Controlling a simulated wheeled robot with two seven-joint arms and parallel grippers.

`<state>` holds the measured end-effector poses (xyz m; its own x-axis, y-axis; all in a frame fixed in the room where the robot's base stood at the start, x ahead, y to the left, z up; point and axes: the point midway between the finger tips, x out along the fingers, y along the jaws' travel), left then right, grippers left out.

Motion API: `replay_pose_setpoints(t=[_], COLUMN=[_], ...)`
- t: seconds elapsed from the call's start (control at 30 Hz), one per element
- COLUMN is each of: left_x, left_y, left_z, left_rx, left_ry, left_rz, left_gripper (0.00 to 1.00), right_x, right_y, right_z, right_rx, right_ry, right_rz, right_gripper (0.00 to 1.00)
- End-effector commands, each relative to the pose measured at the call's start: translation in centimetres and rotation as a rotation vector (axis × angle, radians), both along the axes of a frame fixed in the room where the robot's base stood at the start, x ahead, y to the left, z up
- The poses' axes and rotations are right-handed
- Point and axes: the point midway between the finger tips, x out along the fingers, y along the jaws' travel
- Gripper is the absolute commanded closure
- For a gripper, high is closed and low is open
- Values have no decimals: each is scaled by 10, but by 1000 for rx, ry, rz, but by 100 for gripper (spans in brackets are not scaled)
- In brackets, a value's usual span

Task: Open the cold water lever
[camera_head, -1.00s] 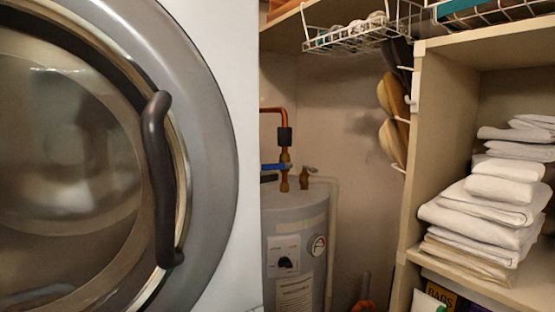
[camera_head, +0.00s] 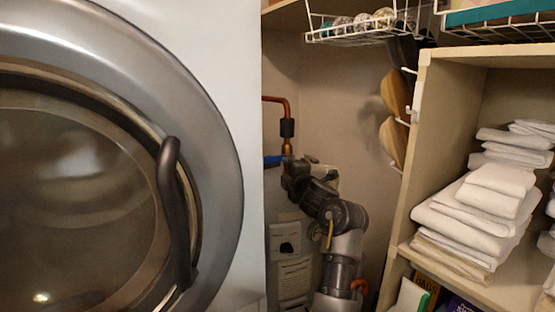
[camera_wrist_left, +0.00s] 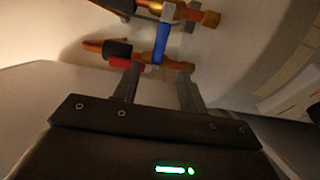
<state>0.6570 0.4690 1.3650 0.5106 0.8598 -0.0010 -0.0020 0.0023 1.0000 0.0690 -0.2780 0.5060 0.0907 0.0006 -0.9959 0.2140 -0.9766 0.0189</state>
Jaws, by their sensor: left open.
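The blue lever (camera_head: 272,160) sits on the copper pipework above the water heater, just left of my left gripper (camera_head: 290,168). In the left wrist view the blue lever (camera_wrist_left: 161,42) lies just beyond the fingertips, lined up with the gap between them. My left gripper (camera_wrist_left: 160,72) is open, with its fingers apart and nothing clearly held. The gripper and arm hide part of the pipe fittings and the heater top in the head view. My right gripper is not in view.
The grey water heater (camera_head: 290,275) stands behind my arm. A large round appliance door (camera_head: 60,190) with a dark handle (camera_head: 174,215) fills the left. Shelves (camera_head: 425,150) with folded white towels (camera_head: 475,215) stand at right. A red part (camera_wrist_left: 120,62) is near the left finger.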

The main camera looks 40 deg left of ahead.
Motion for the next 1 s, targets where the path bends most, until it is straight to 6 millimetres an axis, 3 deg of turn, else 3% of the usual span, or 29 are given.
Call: replay_pose_setpoints(t=[0.5,0.7,1.0], left_x=[44,52,53], left_y=[74,87,88], left_z=[4,1,0], left_rx=[3,3,2], left_ry=[5,3,1], left_rz=[1,0,-1], left_gripper=[58,58,58], right_x=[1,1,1], right_y=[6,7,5], right_z=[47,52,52], right_rx=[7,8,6], right_ry=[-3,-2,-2], right_rz=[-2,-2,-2], right_gripper=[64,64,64])
